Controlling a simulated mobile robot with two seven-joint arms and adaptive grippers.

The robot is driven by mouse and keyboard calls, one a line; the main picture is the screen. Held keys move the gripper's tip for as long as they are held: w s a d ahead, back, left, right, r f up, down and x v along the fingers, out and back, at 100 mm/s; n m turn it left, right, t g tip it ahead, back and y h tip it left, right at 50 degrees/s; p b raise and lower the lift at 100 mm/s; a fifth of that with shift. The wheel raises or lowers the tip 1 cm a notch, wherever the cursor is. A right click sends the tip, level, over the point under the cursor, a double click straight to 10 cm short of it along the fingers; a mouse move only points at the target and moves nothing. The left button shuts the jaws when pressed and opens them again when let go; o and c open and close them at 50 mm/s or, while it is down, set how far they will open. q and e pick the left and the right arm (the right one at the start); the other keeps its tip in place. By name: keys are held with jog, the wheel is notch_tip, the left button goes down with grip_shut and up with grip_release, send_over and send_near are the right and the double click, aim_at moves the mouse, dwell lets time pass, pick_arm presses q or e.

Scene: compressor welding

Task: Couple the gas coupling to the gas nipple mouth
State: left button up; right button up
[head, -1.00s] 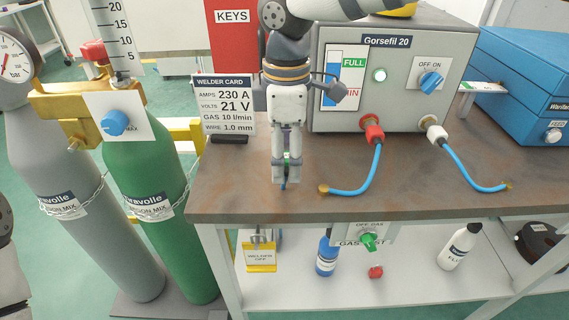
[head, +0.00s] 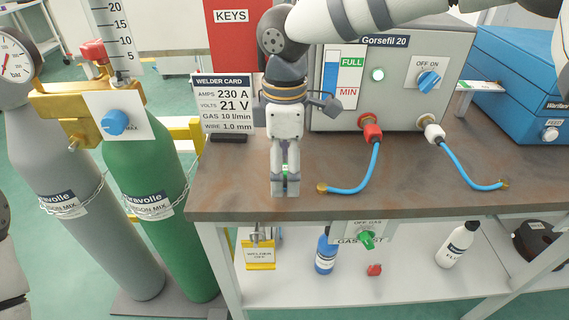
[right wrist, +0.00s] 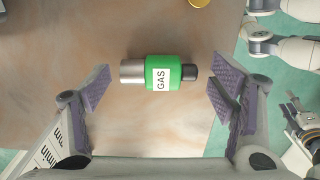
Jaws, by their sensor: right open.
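The gas coupling (right wrist: 162,73) is a green sleeve labelled GAS with a silver end and a dark end. In the right wrist view it lies between the spread fingers of my right gripper (right wrist: 166,92). The fingers stand open with a gap on each side of it. In the head view my right gripper (head: 285,190) points down near the bench's front left part, and a bit of green shows between its fingers. I cannot make out the gas nipple mouth for certain. A jointed dark part at the right edge of the wrist view may be my left gripper (right wrist: 303,120).
A brown-topped bench (head: 240,190) holds the Gorsefil 20 welder (head: 400,75), two blue hoses (head: 370,170) with brass ends and a welder card (head: 223,100). Gas cylinders (head: 150,170) with a brass regulator (head: 65,105) stand to the left. The bench's front edge is close.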

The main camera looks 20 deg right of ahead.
notch_tip(320, 180, up, 12)
jog(key=shift+s+a, duration=0.25)
jog(key=shift+a, duration=0.15)
jog(key=shift+f, duration=0.1)
dwell(1.0)
